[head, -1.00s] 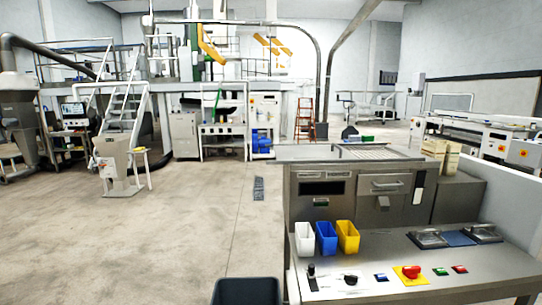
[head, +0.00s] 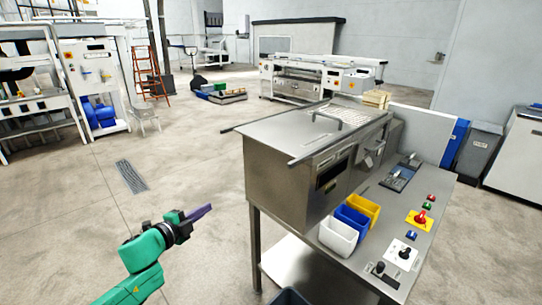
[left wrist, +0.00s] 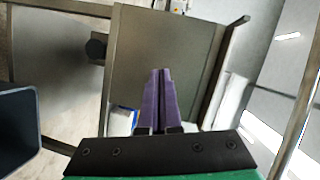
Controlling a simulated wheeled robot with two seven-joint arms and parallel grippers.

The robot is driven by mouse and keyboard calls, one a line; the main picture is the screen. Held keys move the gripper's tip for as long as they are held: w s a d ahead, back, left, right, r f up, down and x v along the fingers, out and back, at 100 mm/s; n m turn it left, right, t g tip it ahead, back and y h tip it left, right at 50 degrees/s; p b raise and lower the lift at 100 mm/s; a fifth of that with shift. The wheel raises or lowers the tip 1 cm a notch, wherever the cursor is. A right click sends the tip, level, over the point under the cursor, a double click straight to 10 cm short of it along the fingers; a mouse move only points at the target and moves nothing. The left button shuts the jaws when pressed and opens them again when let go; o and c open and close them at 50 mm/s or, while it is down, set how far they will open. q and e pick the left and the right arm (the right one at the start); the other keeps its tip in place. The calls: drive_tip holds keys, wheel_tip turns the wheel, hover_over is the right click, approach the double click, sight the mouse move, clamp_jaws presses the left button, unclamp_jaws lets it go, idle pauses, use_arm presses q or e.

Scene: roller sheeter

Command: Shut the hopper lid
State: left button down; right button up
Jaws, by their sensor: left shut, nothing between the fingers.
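The steel sheeter (head: 275,180) stands on a bench at the middle right of the head view. On its top, the flat steel lid (head: 275,135) lies level between two long side rails, with a bar handle (head: 328,118) towards its right end. A slotted grille (head: 352,113) shows beside the handle; I cannot tell how much of the hopper mouth the lid covers. My left gripper (head: 208,209), with purple fingers, is shut and empty, left of the machine and apart from it, lower than the lid. Its fingers also show in the left wrist view (left wrist: 161,95) before a steel panel (left wrist: 165,55). My right gripper is out of view.
White, blue and yellow bins (head: 350,221) stand on the bench (head: 400,200) beside a red knob and buttons. A dark bin (head: 288,297) is at the bottom edge.

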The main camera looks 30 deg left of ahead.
use_arm(q)
drive_tip(key=w+d+r+m+h, duration=0.1)
drive_tip(key=d+r+m+h, duration=0.25)
drive_tip(key=d+r, duration=0.45)
drive_tip(key=m+t+h, duration=0.1)
drive_tip(key=m+h, duration=0.1)
drive_tip(key=m, duration=0.1)
approach(289, 156)
drive_tip(key=p+x, duration=0.3)
drive_tip(key=x, duration=0.3)
drive_tip(key=shift+w+r+p, duration=0.1)
drive_tip(key=shift+w+p, duration=0.1)
drive_tip(key=shift+p, duration=0.2)
drive_tip(key=shift+w+d, duration=0.2)
drive_tip(key=shift+w, duration=0.05)
drive_tip(key=shift+f, duration=0.2)
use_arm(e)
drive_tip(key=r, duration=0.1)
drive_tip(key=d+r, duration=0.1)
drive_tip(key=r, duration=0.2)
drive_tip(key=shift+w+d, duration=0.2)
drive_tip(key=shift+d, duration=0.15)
use_arm(q)
drive_tip(key=shift+s, duration=0.1)
